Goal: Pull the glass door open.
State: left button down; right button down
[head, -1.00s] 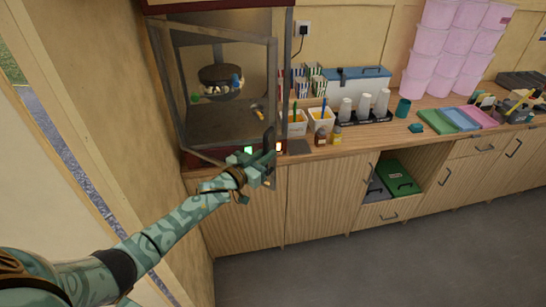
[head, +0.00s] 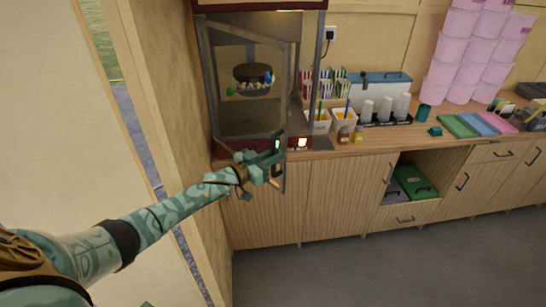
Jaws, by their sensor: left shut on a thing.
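The glass door (head: 288,95) is a grey-framed pane on the front of a red-trimmed popcorn machine (head: 258,5). It stands ajar, its right edge swung out from the machine's right post and reaching below the counter's front edge. My left gripper (head: 277,148) is shut at the lower part of the door's right edge, where the handle is. The handle is mostly hidden by the fingers. My right gripper is not in view.
A wooden counter (head: 400,142) runs to the right with straw boxes (head: 317,122), small bottles, cups (head: 384,108) and coloured trays (head: 480,123). Pink tubs (head: 465,55) stack behind. A wall stands close on the left. The grey floor (head: 370,270) in front is clear.

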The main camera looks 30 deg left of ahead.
pick_arm(q)
jog(key=c, duration=1.8)
grip_release()
jog(key=b+v, duration=0.1)
jog(key=v, duration=1.1)
